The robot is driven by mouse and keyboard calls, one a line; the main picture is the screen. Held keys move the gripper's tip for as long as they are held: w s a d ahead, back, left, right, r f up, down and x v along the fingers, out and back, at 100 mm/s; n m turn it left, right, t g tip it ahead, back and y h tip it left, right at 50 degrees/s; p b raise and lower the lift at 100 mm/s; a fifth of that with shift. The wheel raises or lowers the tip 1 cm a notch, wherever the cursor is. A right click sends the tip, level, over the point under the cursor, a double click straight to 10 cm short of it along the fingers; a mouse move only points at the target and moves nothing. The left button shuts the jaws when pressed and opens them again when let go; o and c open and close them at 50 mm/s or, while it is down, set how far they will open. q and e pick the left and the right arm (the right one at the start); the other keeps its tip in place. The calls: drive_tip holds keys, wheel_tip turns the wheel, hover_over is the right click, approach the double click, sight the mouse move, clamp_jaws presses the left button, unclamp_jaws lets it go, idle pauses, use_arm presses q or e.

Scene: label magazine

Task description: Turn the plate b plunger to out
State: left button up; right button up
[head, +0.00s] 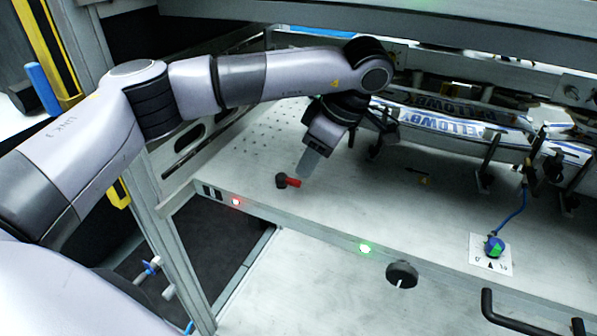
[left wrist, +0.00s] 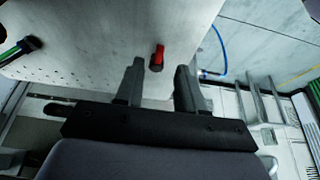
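A small plunger with a red body and a black end (head: 288,182) is on the grey metal plate (head: 330,190), near its front left edge. I take it for the plate b plunger, but I see no label that names it. It also shows in the left wrist view (left wrist: 158,57), ahead of and between the two fingers. My left gripper (head: 308,164) is just above it in the head view. In the left wrist view the fingers (left wrist: 161,82) are apart with nothing held between them. My right gripper is not in view.
A blue and green knob (head: 495,246) with a dial plate sits at the right. A red lamp (head: 236,202), a green lamp (head: 365,248) and a black knob (head: 402,273) are along the front edge. Label strips (head: 455,125) and black brackets stand behind.

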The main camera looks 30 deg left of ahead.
sight(295, 180)
use_arm(q)
drive_tip(key=shift+a+x, duration=0.15)
drive_tip(key=shift+x, duration=1.2)
drive_tip(key=shift+a+x, duration=0.2)
drive_tip(key=shift+x, duration=1.15)
drive_tip(key=shift+r, duration=0.15)
clamp_jaws()
